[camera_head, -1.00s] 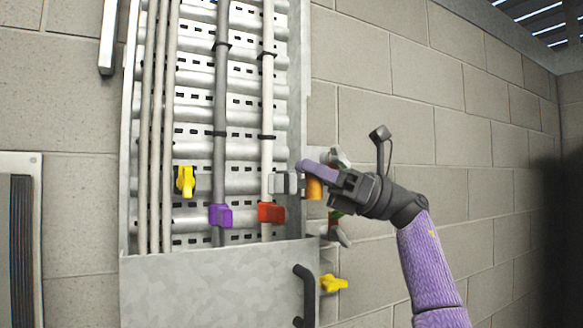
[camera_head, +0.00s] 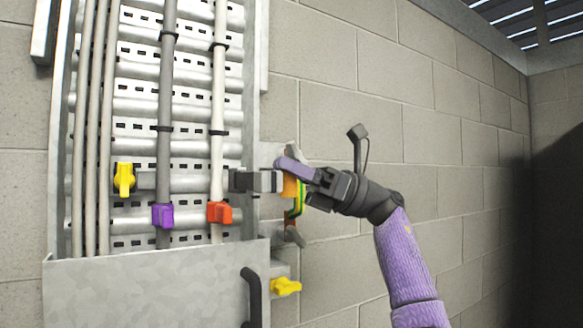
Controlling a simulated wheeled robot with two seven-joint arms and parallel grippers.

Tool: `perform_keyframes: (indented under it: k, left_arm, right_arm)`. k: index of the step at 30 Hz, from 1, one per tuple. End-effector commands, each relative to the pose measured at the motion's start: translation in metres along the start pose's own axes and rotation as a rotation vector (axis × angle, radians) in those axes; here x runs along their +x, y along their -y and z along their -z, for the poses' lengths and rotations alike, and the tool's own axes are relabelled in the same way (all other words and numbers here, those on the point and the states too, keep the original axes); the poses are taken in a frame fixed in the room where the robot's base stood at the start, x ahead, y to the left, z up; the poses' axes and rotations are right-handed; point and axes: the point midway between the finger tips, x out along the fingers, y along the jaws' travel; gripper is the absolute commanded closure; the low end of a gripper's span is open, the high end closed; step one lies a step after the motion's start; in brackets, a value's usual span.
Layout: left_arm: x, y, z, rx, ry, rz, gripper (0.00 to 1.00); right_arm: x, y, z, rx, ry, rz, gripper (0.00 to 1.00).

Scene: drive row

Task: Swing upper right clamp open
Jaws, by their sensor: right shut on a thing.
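The upper right clamp shows at the right edge of the metal cable panel (camera_head: 152,285). It has an orange handle (camera_head: 291,188) and a dark grey bar (camera_head: 256,181) that reaches left from the handle over the panel edge. My right gripper (camera_head: 296,178) is shut on the orange handle, with a purple finger across its top. The gripper hides part of the handle. A yellow clamp handle (camera_head: 124,180) sits at the upper left of the panel, and another yellow handle (camera_head: 285,286) sits at the lower right. My left gripper is out of view.
A purple clip (camera_head: 162,216) and a red clip (camera_head: 219,212) sit on the vertical cables. Green-yellow wire (camera_head: 299,200) shows beside the panel behind the gripper. A black handle (camera_head: 252,297) is on the lower cover. The block wall (camera_head: 440,150) right of the panel is clear.

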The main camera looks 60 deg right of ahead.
Motion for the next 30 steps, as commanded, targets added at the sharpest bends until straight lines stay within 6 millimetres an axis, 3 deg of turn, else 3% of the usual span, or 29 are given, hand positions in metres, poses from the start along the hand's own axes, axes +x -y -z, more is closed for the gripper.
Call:
perform_keyframes:
  k: [9,10,15,24,30]
  left_arm:
    - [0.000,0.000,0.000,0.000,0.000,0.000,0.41]
    - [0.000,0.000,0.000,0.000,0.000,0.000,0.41]
    - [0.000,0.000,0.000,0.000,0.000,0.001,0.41]
    - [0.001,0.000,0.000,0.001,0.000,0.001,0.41]
    - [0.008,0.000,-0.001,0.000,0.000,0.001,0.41]
  right_arm:
    - [0.000,0.001,-0.001,-0.001,0.003,0.004,1.00]
    - [0.000,0.001,-0.001,-0.001,0.003,0.004,0.58]
    - [0.000,0.000,-0.001,-0.001,0.002,0.003,0.27]
    - [-0.003,0.000,0.000,-0.001,0.000,0.002,0.27]
    - [-0.039,0.001,0.000,0.001,0.003,0.007,0.27]
